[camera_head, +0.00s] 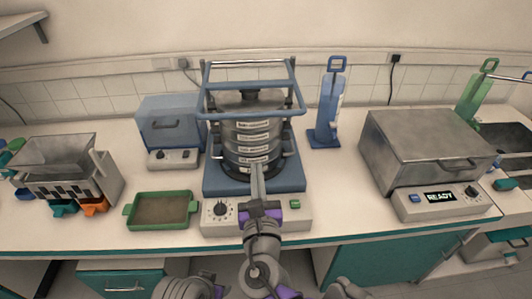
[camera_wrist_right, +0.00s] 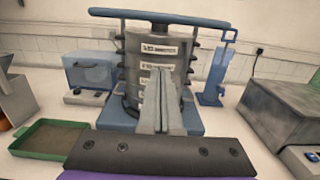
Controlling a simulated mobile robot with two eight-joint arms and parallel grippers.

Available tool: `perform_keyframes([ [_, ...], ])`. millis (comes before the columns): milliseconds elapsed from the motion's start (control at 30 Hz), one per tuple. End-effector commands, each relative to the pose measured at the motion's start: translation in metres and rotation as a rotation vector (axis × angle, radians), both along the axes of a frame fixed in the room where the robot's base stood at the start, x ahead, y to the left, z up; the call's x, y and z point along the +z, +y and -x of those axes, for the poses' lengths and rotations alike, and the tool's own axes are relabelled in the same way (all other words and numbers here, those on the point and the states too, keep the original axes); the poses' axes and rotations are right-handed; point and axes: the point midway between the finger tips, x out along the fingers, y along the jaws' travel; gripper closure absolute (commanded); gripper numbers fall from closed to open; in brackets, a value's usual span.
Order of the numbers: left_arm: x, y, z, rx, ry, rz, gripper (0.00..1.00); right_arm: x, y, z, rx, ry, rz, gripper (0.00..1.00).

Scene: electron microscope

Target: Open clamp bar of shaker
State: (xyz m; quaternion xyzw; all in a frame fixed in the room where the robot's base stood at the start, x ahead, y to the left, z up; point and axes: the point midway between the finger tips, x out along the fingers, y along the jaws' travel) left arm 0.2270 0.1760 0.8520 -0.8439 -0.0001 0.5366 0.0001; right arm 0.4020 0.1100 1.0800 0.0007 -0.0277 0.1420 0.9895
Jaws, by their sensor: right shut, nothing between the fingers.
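The shaker (camera_head: 285,215) stands mid-counter, with a dial and a green button on its front. A stack of metal sieves (camera_head: 250,140) with white labels sits on its blue platform. The blue clamp bar (camera_head: 272,114) spans the stack near its top, held on side posts; it also crosses the top of the right wrist view (camera_wrist_right: 160,17). My right gripper (camera_head: 257,170) is shut and empty, in front of the lower sieves and below the bar. In the right wrist view its fingers (camera_wrist_right: 160,85) cover part of the stack. My left gripper is not in view.
A green-rimmed tray (camera_head: 127,212) and a blue box device (camera_head: 168,122) are to the left. A blue stand (camera_head: 324,135) is at the back right. A grey oven-like unit (camera_head: 420,140) reading READY is farther right. Bare counter lies between shaker and unit.

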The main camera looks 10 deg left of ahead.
Motion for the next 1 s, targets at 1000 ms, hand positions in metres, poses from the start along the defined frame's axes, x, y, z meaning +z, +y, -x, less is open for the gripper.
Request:
perform_keyframes([
  [1000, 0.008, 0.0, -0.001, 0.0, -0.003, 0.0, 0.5, 0.045, 0.026, -0.097, -0.005, 0.004, -0.005, 1.0],
])
